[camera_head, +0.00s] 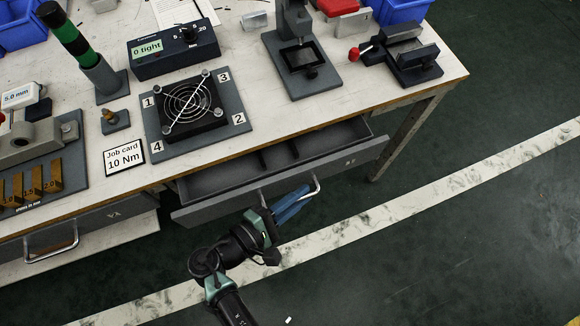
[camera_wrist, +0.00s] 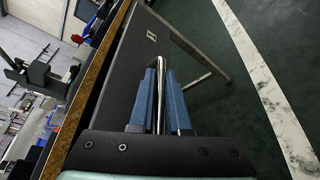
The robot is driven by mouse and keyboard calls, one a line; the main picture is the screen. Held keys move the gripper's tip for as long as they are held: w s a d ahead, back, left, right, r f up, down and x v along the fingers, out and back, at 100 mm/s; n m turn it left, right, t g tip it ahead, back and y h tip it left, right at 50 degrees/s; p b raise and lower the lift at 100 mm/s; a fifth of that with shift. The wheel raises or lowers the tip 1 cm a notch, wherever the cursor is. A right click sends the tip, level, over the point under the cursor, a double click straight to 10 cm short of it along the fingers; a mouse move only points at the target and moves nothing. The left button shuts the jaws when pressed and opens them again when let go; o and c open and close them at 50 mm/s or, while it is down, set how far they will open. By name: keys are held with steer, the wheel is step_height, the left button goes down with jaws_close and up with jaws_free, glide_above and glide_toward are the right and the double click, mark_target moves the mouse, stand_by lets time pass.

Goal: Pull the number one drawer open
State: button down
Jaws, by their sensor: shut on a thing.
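A grey drawer (camera_head: 225,206) under the bench stands partly open in the head view, with its divided, empty-looking inside showing. Its small front label is too blurred to read surely. In the wrist view its dark front (camera_wrist: 140,60) runs beside my gripper. My gripper (camera_head: 296,204) is at this drawer's metal bar handle (camera_head: 316,186). In the wrist view the blue fingers of my gripper (camera_wrist: 161,90) lie on either side of the handle bar (camera_wrist: 160,110) and are shut on it. Part of the handle is hidden behind the fingers.
The bench top (camera_head: 275,110) carries a fan on a plate, a job card and several tools. A bench leg (camera_head: 405,135) stands at the right.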

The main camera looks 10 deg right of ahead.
steer(key=s+d+p, duration=0.2)
steer(key=s, duration=0.7)
steer(key=s+d+p, duration=0.3)
steer(key=s, duration=0.6)
steer(key=shift+s+p, duration=0.25)
steer(key=shift+p, duration=0.1)
steer(key=c, duration=0.9)
jaws_free()
steer(key=shift+a, duration=0.1)
steer(key=v, duration=1.2)
steer(key=shift+s+a+b, duration=0.3)
